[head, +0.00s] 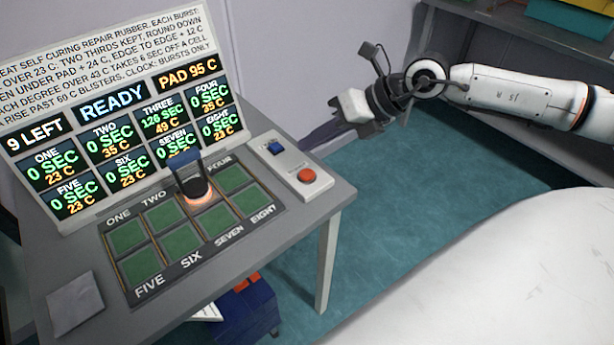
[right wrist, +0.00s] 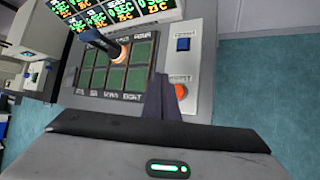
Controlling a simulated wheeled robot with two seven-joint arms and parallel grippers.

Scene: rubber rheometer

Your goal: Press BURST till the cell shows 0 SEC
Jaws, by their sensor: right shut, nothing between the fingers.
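The red BURST button (head: 308,176) sits on a pale control plate at the table's right side. It also shows in the right wrist view (right wrist: 180,91), just right of the fingertips. The display board (head: 125,125) reads 9 LEFT, READY, PAD 95 C. Cell THREE shows about 126 SEC and 49 C; the other cells show 0 SEC. A dark pad with a glowing orange base (head: 196,192) stands in the back row of the cell grid, seemingly on cell THREE. My right gripper (head: 318,135) is shut and empty, apart from the button, beyond the table's right edge. My left gripper is out of view.
A blue switch (head: 276,148) is on the same plate, behind the button. A grey square (head: 75,304) lies at the table's front left. A blue and red box (head: 246,308) stands below the table. Open teal floor (head: 420,215) lies to the right.

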